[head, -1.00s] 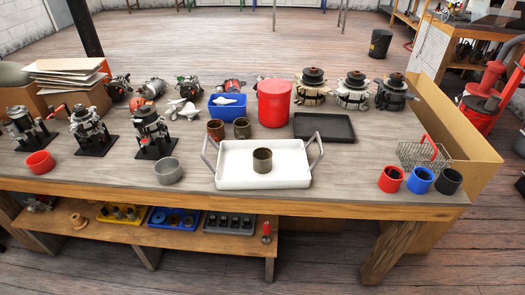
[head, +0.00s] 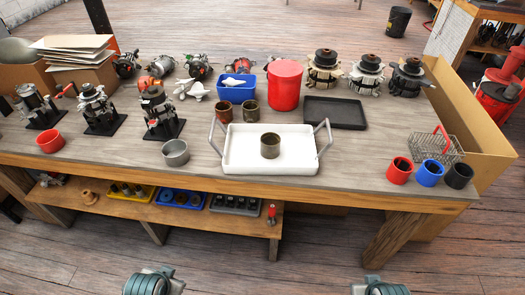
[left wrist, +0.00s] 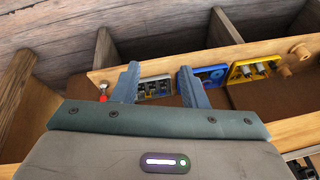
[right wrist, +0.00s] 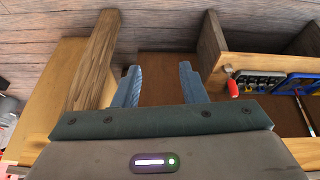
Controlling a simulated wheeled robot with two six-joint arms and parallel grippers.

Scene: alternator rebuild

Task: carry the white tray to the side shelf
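The white tray (head: 242,161) sits near the front edge of the workbench in the head view, with a grey handle upright at each end. A brownish metal cup (head: 270,146) stands inside it. The side shelf is not clearly identifiable; a lower wooden shelf (head: 190,211) shows under the bench. My left gripper (left wrist: 155,84) is open and empty in the left wrist view, facing the under-bench shelf. My right gripper (right wrist: 160,84) is open and empty in the right wrist view, facing the bench's underside. Both are well away from the tray. In the head view only arm parts show at the bottom edge.
A red canister (head: 285,86), blue bin (head: 237,86) and black tray (head: 335,113) stand behind the white tray. A grey cup (head: 176,153) is to its left. Red, blue and black cups (head: 430,173) and a wire basket (head: 437,147) are to its right.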

